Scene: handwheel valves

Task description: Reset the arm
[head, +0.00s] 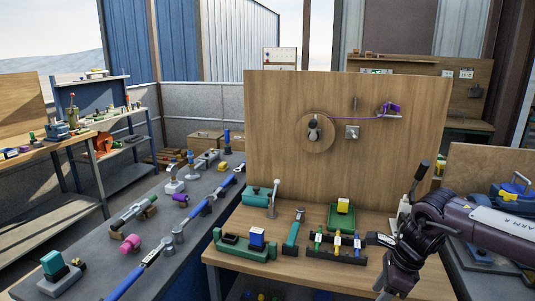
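My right arm comes in from the right edge. Its dark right gripper (384,291) hangs low at the front right of the wooden bench, near the bottom of the view. It looks apart from the things on the bench. Its fingers are small and partly cut off, so I cannot tell whether they are open or shut. My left arm and gripper are not in view. No handwheel valve is clearly recognisable.
An upright wooden board (390,165) behind the bench carries a round disc (318,145) and a purple part (390,108). A green tray (341,220), a black rack (337,251) and a green holder (243,248) crowd the bench. A tool-covered grey bench (115,270) stands left.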

